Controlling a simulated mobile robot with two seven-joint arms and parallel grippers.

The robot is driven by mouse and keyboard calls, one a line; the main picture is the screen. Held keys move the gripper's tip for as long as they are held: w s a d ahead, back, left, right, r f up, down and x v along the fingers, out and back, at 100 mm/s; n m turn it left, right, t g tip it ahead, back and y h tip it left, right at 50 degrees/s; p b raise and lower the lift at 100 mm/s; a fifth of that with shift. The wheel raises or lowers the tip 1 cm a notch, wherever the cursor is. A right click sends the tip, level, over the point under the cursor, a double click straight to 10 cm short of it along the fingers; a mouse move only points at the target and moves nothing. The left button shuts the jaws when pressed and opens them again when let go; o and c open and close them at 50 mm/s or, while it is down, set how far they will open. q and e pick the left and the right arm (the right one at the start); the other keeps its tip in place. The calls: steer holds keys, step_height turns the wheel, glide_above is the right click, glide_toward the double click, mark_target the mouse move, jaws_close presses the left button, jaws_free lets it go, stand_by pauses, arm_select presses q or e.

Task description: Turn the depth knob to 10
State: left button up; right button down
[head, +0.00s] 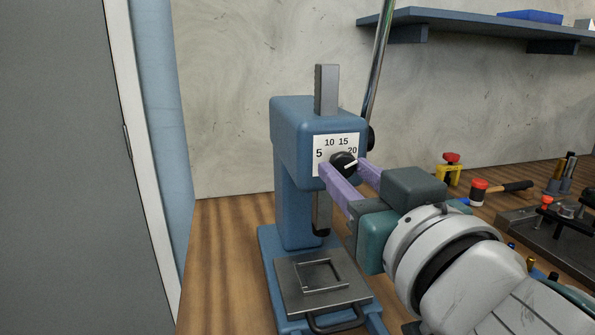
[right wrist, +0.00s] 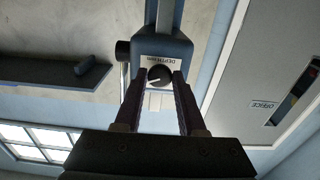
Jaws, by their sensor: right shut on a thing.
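The black depth knob (head: 342,160) sits on the white dial plate (head: 328,142) of the blue press (head: 297,125). The plate is marked 5, 10, 15 and 20. The knob's white pointer line points right and slightly up, near the 20 side. My right gripper (head: 350,166) comes in from the right with its purple fingers on either side of the knob, shut on it. In the right wrist view the knob (right wrist: 160,75) shows upside down between the two fingertips (right wrist: 160,82). My left gripper is not in view.
The press's metal plate (head: 285,277) lies below the head, with a dark handle in front. A blue shelf (head: 470,20) hangs above. Wood left of the press is clear.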

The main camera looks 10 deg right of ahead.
steer(key=n, duration=0.4)
steer(key=shift+r+n+p, duration=0.1)
steer(key=shift+n+p, duration=0.3)
steer(key=n, duration=0.4)
steer(key=shift+n+p, duration=0.3)
steer(key=shift+p, duration=0.05)
steer(key=n, duration=0.4)
steer(key=shift+p, duration=0.3)
steer(key=shift+n, duration=2.1)
steer(key=c, duration=0.5)
jaws_free()
